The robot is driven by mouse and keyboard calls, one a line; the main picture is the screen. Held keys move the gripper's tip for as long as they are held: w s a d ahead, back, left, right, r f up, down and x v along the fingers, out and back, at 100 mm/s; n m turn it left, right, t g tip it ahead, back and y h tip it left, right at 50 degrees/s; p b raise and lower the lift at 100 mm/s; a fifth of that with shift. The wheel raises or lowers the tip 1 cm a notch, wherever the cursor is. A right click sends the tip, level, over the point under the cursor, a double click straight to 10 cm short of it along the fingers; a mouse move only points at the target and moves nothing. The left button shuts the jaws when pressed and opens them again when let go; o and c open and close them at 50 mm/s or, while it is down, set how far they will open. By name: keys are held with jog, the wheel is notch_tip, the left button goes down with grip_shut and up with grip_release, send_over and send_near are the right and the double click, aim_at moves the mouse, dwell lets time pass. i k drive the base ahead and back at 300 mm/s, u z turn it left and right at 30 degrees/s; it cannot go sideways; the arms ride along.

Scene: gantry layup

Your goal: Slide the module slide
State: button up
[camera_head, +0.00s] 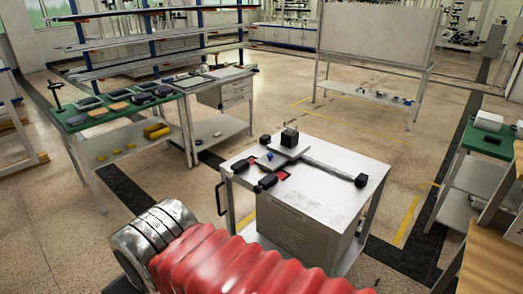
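A slide unit lies on top of a white cart (325,205) in the middle right of the head view. Its grey rail (335,170) runs towards a small black end block (361,181) at the right. A pale flat plate (287,154) sits at the left end of the rail, with a dark upright block (289,138) on it. A small blue part (270,155) and dark blocks (267,181) with red patches are beside the plate. My gripper is not in view. My red ribbed arm cover fills the bottom foreground and hides part of the cart's lower front.
A green-topped bench (106,122) with dark trays stands at left, beside a drawer bench (222,82). A whiteboard stand (375,40) is behind. Another green bench (484,143) and a wooden surface (497,240) are at right. Floor behind the cart is clear.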

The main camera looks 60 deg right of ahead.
aim_at(289, 146)
jog(key=z, duration=0.25)
jog(key=i, duration=0.7)
jog(key=z, duration=0.75)
jog(key=i, duration=0.85)
jog(key=z, duration=0.5)
